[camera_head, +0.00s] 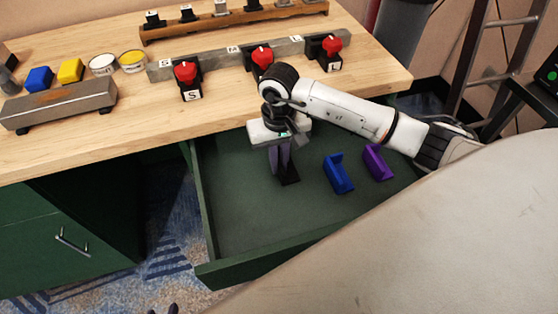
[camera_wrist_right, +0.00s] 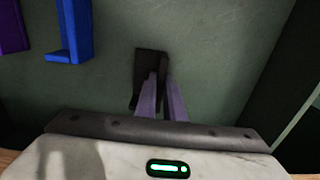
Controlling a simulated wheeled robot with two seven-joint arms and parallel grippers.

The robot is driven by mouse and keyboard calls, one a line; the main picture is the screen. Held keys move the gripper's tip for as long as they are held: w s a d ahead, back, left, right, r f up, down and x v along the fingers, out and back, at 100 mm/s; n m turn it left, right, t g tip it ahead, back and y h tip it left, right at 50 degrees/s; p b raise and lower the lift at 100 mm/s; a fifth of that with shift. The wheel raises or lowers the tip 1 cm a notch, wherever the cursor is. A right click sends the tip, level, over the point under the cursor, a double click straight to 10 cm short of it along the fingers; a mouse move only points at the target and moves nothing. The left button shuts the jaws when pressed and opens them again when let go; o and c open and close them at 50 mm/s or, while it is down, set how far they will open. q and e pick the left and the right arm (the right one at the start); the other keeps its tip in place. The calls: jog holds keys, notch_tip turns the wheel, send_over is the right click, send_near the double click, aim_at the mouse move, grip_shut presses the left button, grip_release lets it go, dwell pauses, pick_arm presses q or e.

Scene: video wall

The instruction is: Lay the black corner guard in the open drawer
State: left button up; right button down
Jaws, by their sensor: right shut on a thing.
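The black corner guard (camera_head: 289,177) is at the tips of my right gripper (camera_head: 284,164), inside the open green drawer (camera_head: 232,226). My right gripper points down and is shut on the guard. In the right wrist view the guard (camera_wrist_right: 150,63) shows dark between and beyond the fingertips (camera_wrist_right: 160,82), against the drawer floor. It is low in the drawer; I cannot tell whether it touches the floor. My left gripper is not clearly in view.
A blue corner guard (camera_head: 338,174) and a purple one (camera_head: 377,163) lie in the drawer to the right. Bare drawer floor is to the left and front. The wooden worktop (camera_head: 130,140) overhangs the drawer's back, with red-knobbed parts (camera_head: 186,75) on it.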

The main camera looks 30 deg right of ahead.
jog(key=shift+f, duration=0.2)
jog(key=c, duration=1.9)
grip_release()
jog(key=shift+o, duration=0.2)
jog(key=shift+r, duration=0.5)
notch_tip(320, 180, up, 12)
jog(key=shift+f, duration=0.25)
